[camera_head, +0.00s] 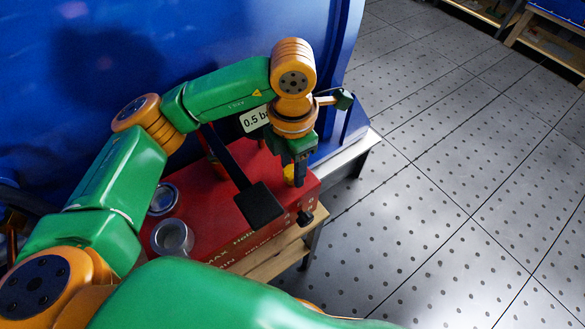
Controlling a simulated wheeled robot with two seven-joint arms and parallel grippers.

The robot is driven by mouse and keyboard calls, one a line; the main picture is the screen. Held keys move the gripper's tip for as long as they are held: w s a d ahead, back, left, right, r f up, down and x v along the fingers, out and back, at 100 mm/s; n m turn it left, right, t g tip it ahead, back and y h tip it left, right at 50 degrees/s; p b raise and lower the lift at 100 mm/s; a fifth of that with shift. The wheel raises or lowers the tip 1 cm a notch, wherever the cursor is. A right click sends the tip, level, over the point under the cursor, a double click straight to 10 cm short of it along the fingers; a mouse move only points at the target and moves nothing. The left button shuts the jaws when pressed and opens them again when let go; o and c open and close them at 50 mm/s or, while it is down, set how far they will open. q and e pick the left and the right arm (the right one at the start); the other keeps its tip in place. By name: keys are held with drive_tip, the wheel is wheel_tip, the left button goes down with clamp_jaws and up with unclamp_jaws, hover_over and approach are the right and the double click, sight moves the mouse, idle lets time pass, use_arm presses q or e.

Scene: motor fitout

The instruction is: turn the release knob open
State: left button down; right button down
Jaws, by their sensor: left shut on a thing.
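A small yellow knob (289,174) stands on the top of the red box (225,225), near its right end. My left gripper (299,176) points down there, with its dark fingers shut at the yellow knob and hiding part of it. A black knob (305,217) sticks out from the right end of the red box, just below and apart from the fingers. Whether either knob is turned cannot be told from here. My right gripper is out of view; a green arm link of mine fills the bottom of the picture.
A black pad (260,205) on a dark bar juts over the red box, left of the gripper. Two round metal cups (172,239) (164,197) sit at its left. A wooden bench (285,250) supports it.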

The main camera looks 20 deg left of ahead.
sight(292, 171)
use_arm(q)
drive_tip(key=n+b, duration=0.1)
drive_tip(key=n, duration=0.2)
drive_tip(key=shift+w+n, duration=0.1)
drive_tip(key=shift+n, duration=0.2)
drive_tip(key=shift+r+n+b, duration=0.1)
drive_tip(key=shift+n+b, duration=0.65)
drive_tip(key=shift+n, duration=0.75)
drive_tip(key=shift+c, duration=1.9)
unclamp_jaws()
wheel_tip(292, 171, up, 7)
drive_tip(key=shift+r, duration=0.1)
